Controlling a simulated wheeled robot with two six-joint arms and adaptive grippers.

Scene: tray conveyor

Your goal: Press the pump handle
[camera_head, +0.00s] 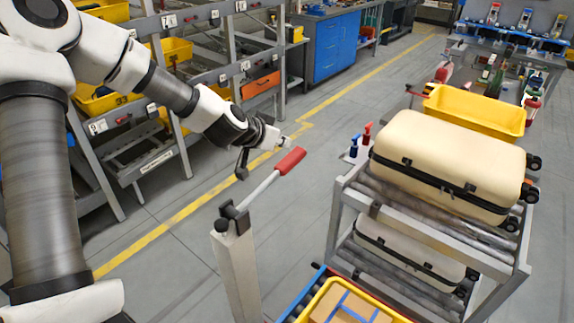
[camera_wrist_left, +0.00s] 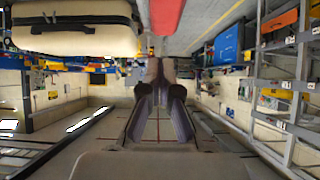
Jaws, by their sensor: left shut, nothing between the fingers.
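The pump handle is a metal lever with a red grip (camera_head: 290,160), tilted up to the right from a hinge on top of a grey post (camera_head: 237,265). My left gripper (camera_head: 272,141) is shut and empty, just beyond and left of the red grip in the head view. In the left wrist view the shut fingers (camera_wrist_left: 162,70) show in the middle, and the red grip (camera_wrist_left: 166,15) is at the top edge, past the fingertips. I cannot tell whether they touch. My right gripper is not in view.
A roller rack (camera_head: 345,195) with cream suitcases (camera_head: 450,155) stands right of the post. A yellow tray (camera_head: 385,315) is at the front bottom. Shelves with yellow bins (camera_head: 175,50) stand behind my left arm. Floor between post and shelves is clear.

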